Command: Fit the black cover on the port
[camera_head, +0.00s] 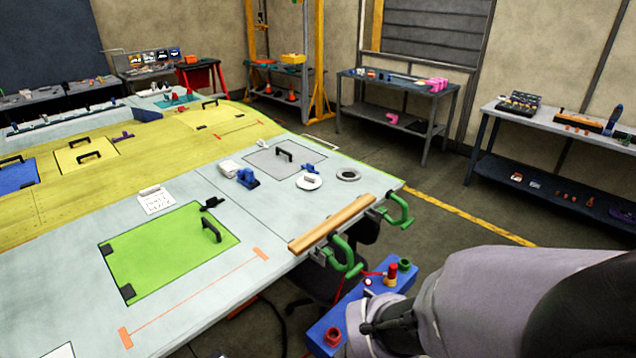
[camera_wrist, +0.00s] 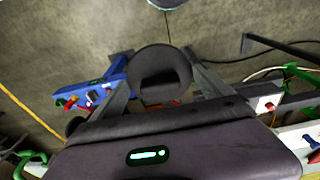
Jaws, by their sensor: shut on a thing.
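The black cover (camera_wrist: 160,72) is a round dark disc with a raised grip, in the middle of the wrist view. My gripper (camera_wrist: 163,92) is shut on it, with one grey finger on each side. The cover is held up above the grey floor, apart from the wing. In the head view a grey ring with a dark centre (camera_head: 348,174), which looks like the port, lies on the wing panel near its right edge. A white disc with a raised tab (camera_head: 309,181) lies just left of it. My gripper and the cover do not show in the head view.
A wooden plank (camera_head: 333,222) with green clamps (camera_head: 398,210) lines the near wing edge. A blue tray (camera_head: 330,318) stands by my arm. A green panel (camera_head: 165,255) has a black handle.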

